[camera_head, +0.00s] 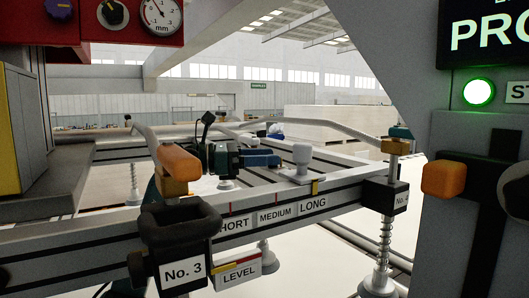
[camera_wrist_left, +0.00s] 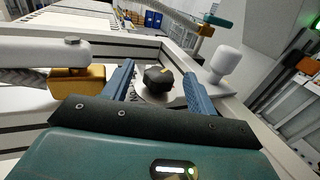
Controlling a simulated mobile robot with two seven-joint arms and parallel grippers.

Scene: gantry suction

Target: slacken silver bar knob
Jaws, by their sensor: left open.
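My left gripper (camera_head: 262,158) reaches over the pale crossbar rail (camera_head: 330,182) in the head view, its blue fingers pointing right. In the left wrist view my left gripper (camera_wrist_left: 158,85) is open, one finger on each side of a dark lobed knob (camera_wrist_left: 157,79). Gaps show between the knob and both fingers, so it is not gripped. The knob sits on a silver plate (camera_wrist_left: 152,97). A white rounded post (camera_wrist_left: 226,60) stands just right of the fingers; it also shows in the head view (camera_head: 302,153). The dark knob is hidden in the head view. My right gripper is not in view.
A black clamp marked No. 3 (camera_head: 180,222) with an orange block (camera_head: 179,162) stands at front left. A spring suction cup (camera_head: 384,235) hangs at right. A grey column with an orange knob (camera_head: 442,178) rises at far right. A red gauge panel (camera_head: 120,22) is at upper left.

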